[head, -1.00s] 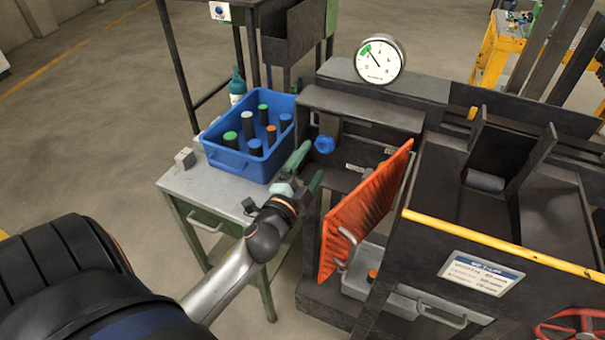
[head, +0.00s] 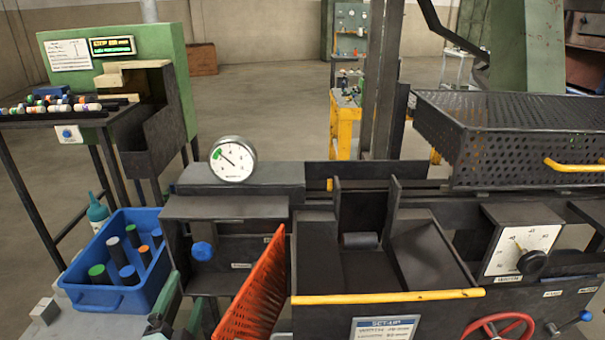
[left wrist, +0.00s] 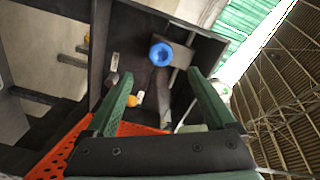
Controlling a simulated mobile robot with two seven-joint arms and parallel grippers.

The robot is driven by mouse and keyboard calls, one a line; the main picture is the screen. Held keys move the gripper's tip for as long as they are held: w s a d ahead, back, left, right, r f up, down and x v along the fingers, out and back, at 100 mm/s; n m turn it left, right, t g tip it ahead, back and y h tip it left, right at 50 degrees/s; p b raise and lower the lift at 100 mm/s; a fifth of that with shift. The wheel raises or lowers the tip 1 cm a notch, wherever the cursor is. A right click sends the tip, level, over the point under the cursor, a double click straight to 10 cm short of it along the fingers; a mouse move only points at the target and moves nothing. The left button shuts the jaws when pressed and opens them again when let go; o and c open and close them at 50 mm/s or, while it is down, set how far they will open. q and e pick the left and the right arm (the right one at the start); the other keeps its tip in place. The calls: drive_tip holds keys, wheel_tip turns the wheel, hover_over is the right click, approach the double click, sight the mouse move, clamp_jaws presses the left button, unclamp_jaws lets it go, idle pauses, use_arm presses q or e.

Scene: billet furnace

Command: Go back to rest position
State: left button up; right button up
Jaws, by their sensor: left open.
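My left gripper (head: 178,312) is at the bottom left of the head view, between the blue bin and the orange perforated door (head: 254,290). Its green fingers are apart with nothing between them. In the left wrist view the open fingers (left wrist: 160,92) frame the dark machine front and its blue knob (left wrist: 161,54), with a gap before the knob. The orange door (left wrist: 66,148) shows at the lower left there. The blue knob also shows in the head view (head: 202,251). My right gripper is in neither view.
A blue bin (head: 130,300) with several capped dark cylinders stands on a grey table (head: 85,325). A teal bottle (head: 97,213) is behind it. A round gauge (head: 232,159) tops the machine. A black perforated basket (head: 520,130), a dial (head: 522,250) and a red handwheel (head: 498,328) are right.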

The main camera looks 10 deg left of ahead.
use_arm(q)
drive_tip(key=s+d+f+n+g+h+p, duration=0.2)
drive_tip(key=s+d+f+n+g+h, duration=0.1)
drive_tip(key=s+d+f, duration=0.4)
drive_tip(key=s+d+f+n+g+h+p, duration=0.3)
drive_tip(key=s+d+f+n+g, duration=0.2)
drive_tip(key=f, duration=0.7)
drive_tip(key=s+d, duration=0.2)
drive_tip(key=s, duration=0.1)
drive_tip(key=shift+d+f+h, duration=0.35)
drive_tip(key=shift+h, duration=0.05)
drive_tip(key=shift+w, duration=0.1)
